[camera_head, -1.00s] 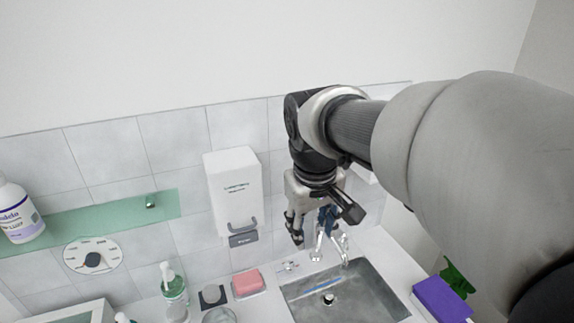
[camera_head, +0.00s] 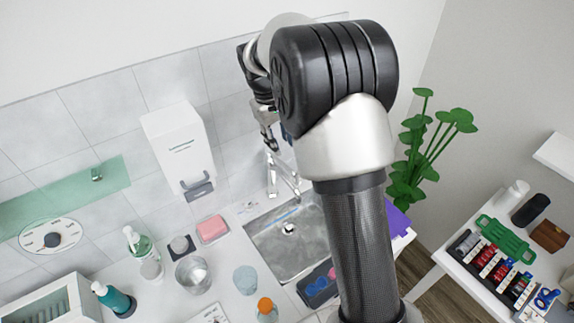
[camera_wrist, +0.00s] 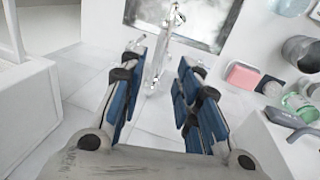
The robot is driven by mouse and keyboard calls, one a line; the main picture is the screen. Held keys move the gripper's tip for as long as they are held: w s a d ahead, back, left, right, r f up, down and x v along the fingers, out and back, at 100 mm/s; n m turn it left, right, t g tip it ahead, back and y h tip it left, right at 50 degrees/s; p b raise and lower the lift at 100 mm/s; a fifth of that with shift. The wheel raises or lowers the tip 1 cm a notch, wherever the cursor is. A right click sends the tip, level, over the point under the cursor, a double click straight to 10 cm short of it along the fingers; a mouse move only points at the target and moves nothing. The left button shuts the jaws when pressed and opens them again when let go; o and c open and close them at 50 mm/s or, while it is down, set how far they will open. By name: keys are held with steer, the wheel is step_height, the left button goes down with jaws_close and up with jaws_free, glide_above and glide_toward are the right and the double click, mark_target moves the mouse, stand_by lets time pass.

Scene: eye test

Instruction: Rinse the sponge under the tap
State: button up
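A pink block (camera_head: 212,229), which may be the sponge or a soap bar, lies on the counter left of the sink. It also shows in the wrist view (camera_wrist: 243,75). A purple block (camera_head: 397,220) right of the sink is mostly hidden by my arm. The silver tap (camera_head: 284,174) rises behind the grey sink (camera_head: 268,245). In the wrist view the tap (camera_wrist: 158,62) appears beyond and between my fingers. My gripper (camera_wrist: 163,75) is open, its blue-padded fingers apart with nothing between them. In the head view it is partly hidden behind my wrist.
A white dispenser (camera_head: 180,150) hangs on the tiled wall left of the tap. A pump bottle (camera_head: 146,258), a glass (camera_head: 192,274) and an orange-capped bottle (camera_head: 266,309) crowd the counter. A side table (camera_head: 455,283) with bottles and racks stands right, beside a plant (camera_head: 425,145).

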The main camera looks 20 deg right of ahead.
mark_target(287, 167)
steer(key=f, duration=0.3)
steer(key=d+f+b, duration=0.1)
steer(key=f, duration=0.3)
steer(key=d+f, duration=0.1)
steer(key=f, duration=0.3)
steer(key=shift+w+d+f, duration=0.1)
steer(key=shift+w+f, duration=0.1)
steer(key=shift+w, duration=0.1)
jaws_close()
